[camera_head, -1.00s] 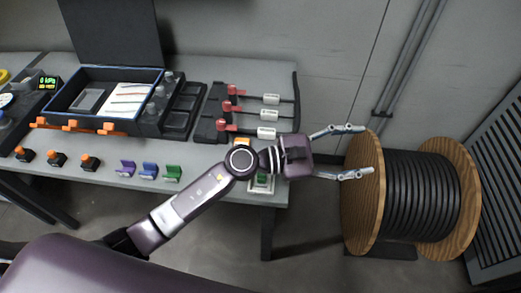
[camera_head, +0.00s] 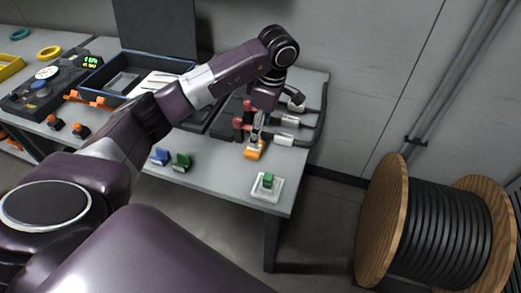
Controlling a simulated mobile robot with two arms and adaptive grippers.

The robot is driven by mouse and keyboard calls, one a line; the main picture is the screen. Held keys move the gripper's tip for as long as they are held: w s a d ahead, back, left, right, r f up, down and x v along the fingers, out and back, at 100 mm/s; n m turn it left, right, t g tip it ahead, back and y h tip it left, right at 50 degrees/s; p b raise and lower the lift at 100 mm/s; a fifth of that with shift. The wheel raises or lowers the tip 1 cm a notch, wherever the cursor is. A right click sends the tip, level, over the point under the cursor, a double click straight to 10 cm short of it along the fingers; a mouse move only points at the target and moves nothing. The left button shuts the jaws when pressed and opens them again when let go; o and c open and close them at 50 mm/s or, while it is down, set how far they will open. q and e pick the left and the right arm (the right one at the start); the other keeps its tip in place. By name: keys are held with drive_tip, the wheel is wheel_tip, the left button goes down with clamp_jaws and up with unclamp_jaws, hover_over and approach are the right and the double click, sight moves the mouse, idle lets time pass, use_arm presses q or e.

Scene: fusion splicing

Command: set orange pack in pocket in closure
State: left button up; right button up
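The orange pack (camera_head: 254,151) is a small orange block at the table's right part, with dark red-tipped cable ends behind it. My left gripper (camera_head: 256,139) points down directly over the pack, its fingers at the pack's top. The fingers are seen nearly edge-on, so I cannot tell whether they grip the pack or whether it touches the table. A blue-rimmed open tray (camera_head: 100,92), which may be the closure, stands further left with a white card in it. My arm hides part of it, and I cannot make out the pocket. My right gripper is not in view.
A green block sits on a white square pad (camera_head: 265,191) near the table's right corner. Blue (camera_head: 160,156) and green (camera_head: 181,162) clips stand along the front edge. Black cables loop at the right end (camera_head: 320,110). A cable drum (camera_head: 430,235) stands on the floor.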

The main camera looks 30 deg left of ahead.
use_arm(q)
drive_tip(key=f, duration=0.2)
drive_tip(key=a+f+p, duration=0.1)
drive_tip(key=f, duration=0.4)
drive_tip(key=shift+s+a+p, duration=0.15)
drive_tip(key=shift+a+p, duration=0.1)
drive_tip(key=shift+p, duration=0.05)
drive_tip(key=shift+c, duration=0.5)
drive_tip(key=shift+r, duration=0.1)
drive_tip(key=c, duration=0.8)
